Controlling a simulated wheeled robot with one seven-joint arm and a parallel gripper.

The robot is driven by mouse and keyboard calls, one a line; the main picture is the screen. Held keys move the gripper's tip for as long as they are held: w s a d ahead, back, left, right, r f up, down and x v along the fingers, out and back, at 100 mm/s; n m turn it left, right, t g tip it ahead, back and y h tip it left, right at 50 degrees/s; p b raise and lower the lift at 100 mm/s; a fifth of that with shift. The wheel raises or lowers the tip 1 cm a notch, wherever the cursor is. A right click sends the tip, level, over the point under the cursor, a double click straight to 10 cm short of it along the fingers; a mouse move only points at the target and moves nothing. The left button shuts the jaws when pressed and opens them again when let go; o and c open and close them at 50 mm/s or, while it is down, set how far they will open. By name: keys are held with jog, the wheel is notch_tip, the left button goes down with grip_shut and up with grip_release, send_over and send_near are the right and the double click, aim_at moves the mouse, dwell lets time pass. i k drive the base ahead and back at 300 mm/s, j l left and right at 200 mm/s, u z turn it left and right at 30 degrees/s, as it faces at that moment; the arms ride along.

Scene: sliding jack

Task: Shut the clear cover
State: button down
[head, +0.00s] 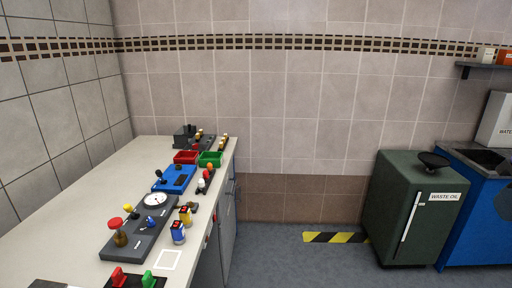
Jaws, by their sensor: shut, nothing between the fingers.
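I cannot make out a clear cover in the head view. Several control panels stand in a row along the bench (62,225) at the left. A long dark grey panel (140,238) carries a red knob (115,223), a yellow-topped lever (129,209) and a round white dial (155,199). Behind it is a blue panel (176,178) with a black lever. A dark panel with red and green parts (134,279) is cut off by the bottom edge. My gripper is not in view.
Red (186,157) and green (210,159) bins stand at the bench's far end. Small blue and yellow containers (178,232) stand near its right edge. A dark green waste oil cabinet (410,210) stands at the right. The floor (300,262) between is clear.

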aim_at(190, 129)
jog(key=i, duration=0.9)
jog(key=i+l+u, duration=0.1)
jog(key=i, duration=0.8)
jog(key=i+l+u, duration=0.1)
jog(key=i+u, duration=0.35)
jog(key=i+l+u, duration=0.25)
jog(key=i+u, duration=0.2)
jog(key=i+l+u, duration=0.6)
jog(key=l+u, duration=0.25)
jog(key=i+l+u, duration=0.2)
jog(key=l, duration=0.2)
jog(key=i+l+u, duration=0.2)
jog(key=l, duration=0.2)
jog(key=l+u, duration=0.2)
jog(key=l, duration=0.2)
